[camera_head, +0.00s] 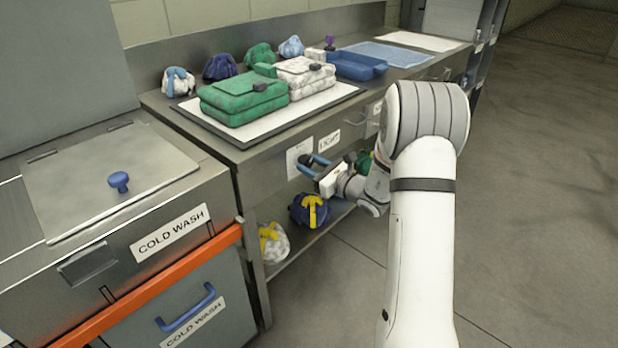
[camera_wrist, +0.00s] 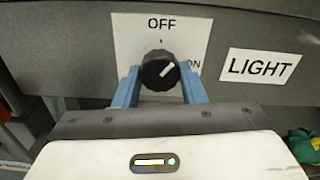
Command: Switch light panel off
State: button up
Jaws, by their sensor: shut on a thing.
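The light panel (camera_wrist: 128,38) is a white plate with OFF printed at the top and ON at the right, on the grey front of the counter. Its black round knob (camera_wrist: 160,70) has a white pointer line aimed up and right, between OFF and ON. A LIGHT label (camera_wrist: 261,66) is to its right. My gripper (camera_wrist: 160,84) has its blue fingers on both sides of the knob, shut on it. In the head view my gripper (camera_head: 311,166) is at the panel (camera_head: 297,152); the knob is hidden there.
On the counter, a green bag (camera_head: 240,100) and a white patterned bag (camera_head: 305,77) lie on a mat, with a blue tray (camera_head: 357,66) behind. A dark blue bag (camera_head: 309,210) is on the shelf below my gripper. Floor to the right is clear.

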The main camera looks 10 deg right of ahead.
jog(key=n+b, duration=0.1)
jog(key=b, duration=0.1)
jog(key=n+b, duration=0.4)
jog(key=b, duration=0.1)
jog(key=shift+f, duration=0.25)
jog(key=n+b, duration=0.2)
jog(key=b, duration=0.1)
jog(key=shift+r, duration=0.15)
jog(key=shift+s+r+n, duration=0.1)
jog(key=shift+n, duration=0.2)
jog(key=o, duration=1)
jog(key=shift+r, duration=0.1)
jog(key=shift+s+d, duration=0.3)
jog(key=shift+s, duration=0.05)
jog(key=p+v, duration=0.1)
jog(key=v, duration=0.6)
jog(key=shift+a+p, duration=0.1)
jog(key=shift+p, duration=0.2)
